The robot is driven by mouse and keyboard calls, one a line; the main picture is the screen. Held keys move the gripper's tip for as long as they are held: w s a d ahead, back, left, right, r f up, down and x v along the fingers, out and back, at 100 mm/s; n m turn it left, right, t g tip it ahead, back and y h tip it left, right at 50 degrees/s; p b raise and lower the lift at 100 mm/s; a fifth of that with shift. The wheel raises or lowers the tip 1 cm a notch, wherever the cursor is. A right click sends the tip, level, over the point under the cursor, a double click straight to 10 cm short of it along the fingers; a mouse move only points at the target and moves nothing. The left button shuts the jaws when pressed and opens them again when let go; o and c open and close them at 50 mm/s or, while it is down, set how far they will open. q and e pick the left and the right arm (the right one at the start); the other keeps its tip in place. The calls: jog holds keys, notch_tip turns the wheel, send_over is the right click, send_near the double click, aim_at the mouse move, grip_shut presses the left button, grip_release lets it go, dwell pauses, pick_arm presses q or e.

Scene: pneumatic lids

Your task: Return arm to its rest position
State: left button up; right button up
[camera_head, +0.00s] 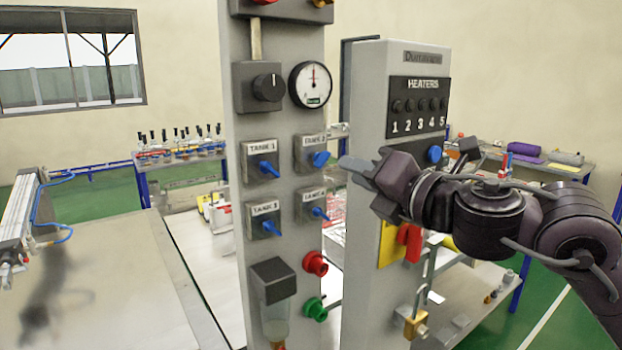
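My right gripper (358,168) comes in from the right on my dark arm. It is in front of the two grey control panels, with its fingertips just right of the blue handle of the Tank 2 valve (321,159). The fingers are seen edge-on, so I cannot tell whether they are open or shut, or whether they touch the handle. The other valves, Tank 1 (266,169), Tank 3 (270,227) and Tank 4 (319,213), have blue handles pointing down to the right. My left gripper is out of view.
The heaters panel (418,107) stands behind my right arm, with a red and yellow switch (408,243) and a brass padlock (415,325). A gauge (310,84) and a dark knob (267,87) are on the tank panel. A metal-topped table (110,285) is at left.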

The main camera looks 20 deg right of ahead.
notch_tip(320, 180, down, 28)
jog(key=s+a+m+g+h, duration=0.25)
jog(key=m+g+h, duration=0.2)
jog(key=m, duration=1.35)
jog(key=s+d+f+m+g+h, duration=0.1)
jog(key=s+f+m+g+h, duration=0.1)
jog(key=s+f+m+g, duration=1.25)
jog(key=s+f+n+t, duration=0.2)
jog(key=s+f, duration=0.1)
jog(key=f, duration=1.3)
jog(key=s+f+n+t, duration=0.2)
jog(key=s+f, duration=0.1)
jog(key=f, duration=1.3)
jog(key=s+d+f, duration=0.2)
jog(key=s+f, duration=0.8)
jog(key=s+d+f+g, duration=0.1)
jog(key=s+d+f, duration=0.1)
jog(key=s+f, duration=0.7)
jog(key=shift+s+f, duration=0.4)
jog(key=shift+f, duration=0.15)
